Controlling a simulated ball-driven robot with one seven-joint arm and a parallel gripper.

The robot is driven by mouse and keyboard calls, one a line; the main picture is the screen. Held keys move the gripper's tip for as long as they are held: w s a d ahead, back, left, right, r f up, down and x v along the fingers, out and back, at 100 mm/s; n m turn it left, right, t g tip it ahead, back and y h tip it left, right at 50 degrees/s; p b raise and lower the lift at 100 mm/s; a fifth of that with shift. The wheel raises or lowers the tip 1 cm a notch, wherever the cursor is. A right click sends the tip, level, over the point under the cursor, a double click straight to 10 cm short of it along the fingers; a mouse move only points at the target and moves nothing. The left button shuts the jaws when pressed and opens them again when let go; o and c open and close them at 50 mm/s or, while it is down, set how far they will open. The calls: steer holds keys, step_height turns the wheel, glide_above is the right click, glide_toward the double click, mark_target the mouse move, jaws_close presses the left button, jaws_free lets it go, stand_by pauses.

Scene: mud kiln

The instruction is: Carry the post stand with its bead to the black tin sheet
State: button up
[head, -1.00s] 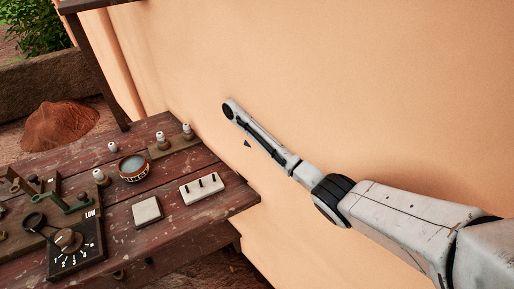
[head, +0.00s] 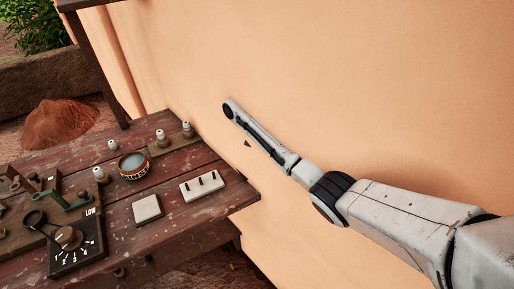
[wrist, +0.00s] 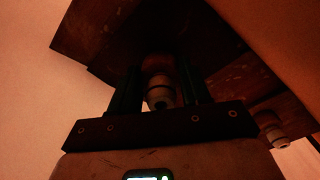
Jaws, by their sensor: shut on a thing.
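In the wrist view my gripper (wrist: 160,96) has its two dark fingers on either side of a small brown post with a pale banded end (wrist: 159,88). It is shut on this piece, which I take for the post stand with its bead. The picture is very dark, so its base is hard to make out. I cannot make out a black tin sheet in either view.
The worn wooden table (head: 190,215) holds a white block with dark pegs (head: 201,186), a pale square tile (head: 147,208), a round bowl (head: 133,165), a dial panel marked LOW (head: 76,255) and several white-topped posts. A plaster wall (head: 330,80) borders it.

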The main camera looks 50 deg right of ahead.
steer(key=shift+f, duration=0.4)
stand_by(0.3)
steer(key=o, duration=1.4)
step_height(320, 180, up, 11)
steer(key=shift+f, duration=0.1)
